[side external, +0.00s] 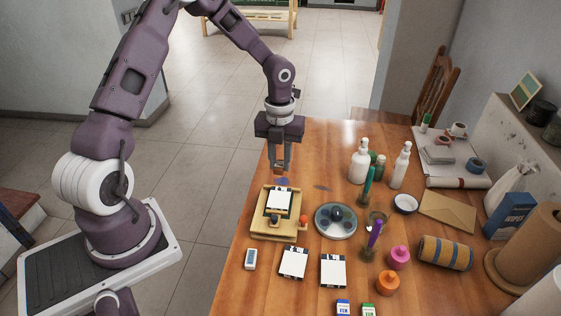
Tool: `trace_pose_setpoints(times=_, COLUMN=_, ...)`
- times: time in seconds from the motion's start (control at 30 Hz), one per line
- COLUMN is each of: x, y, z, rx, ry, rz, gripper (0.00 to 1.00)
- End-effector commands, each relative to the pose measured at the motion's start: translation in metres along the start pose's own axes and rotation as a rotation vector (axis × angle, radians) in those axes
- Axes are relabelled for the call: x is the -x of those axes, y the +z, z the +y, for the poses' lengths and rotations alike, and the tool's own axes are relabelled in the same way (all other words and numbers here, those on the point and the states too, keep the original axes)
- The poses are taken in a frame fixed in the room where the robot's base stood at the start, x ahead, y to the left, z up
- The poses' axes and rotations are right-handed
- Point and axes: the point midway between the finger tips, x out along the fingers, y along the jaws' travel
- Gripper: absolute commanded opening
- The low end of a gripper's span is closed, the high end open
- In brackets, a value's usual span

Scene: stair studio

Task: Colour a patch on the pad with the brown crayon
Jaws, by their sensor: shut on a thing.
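My gripper (281,167) points straight down above the back left part of the table. It is shut on a small brown thing (280,172), which looks like the brown crayon; the fingers hide most of it. A white pad (280,199) lies on a dark backing in a wooden tray (260,230), just in front of and below the gripper. The pad's visible face looks blank. The gripper appears to be behind the pad's far edge, and I cannot tell whether the brown thing touches anything.
Two more white pads (294,263) (333,270) lie in front of the tray. To its right are a round glass dish (336,232), a holder with a purple stick (374,235), white bottles (360,160) and a striped roll (446,252). The table's left edge is close to the tray.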

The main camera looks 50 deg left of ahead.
Motion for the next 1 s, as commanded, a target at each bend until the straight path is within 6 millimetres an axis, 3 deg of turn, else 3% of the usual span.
trace_pose_setpoints(times=0.67, x=-0.059, y=-0.001, z=-0.001, rx=-0.001, ry=0.000, rz=0.001, gripper=0.00)
trace_pose_setpoints(times=0.8, x=-0.078, y=-0.001, z=0.000, rx=-0.002, ry=0.001, rz=0.003, gripper=0.00)
trace_pose_setpoints(times=1.0, x=-0.077, y=-0.020, z=-0.002, rx=-0.003, ry=0.000, rz=0.001, gripper=0.00)
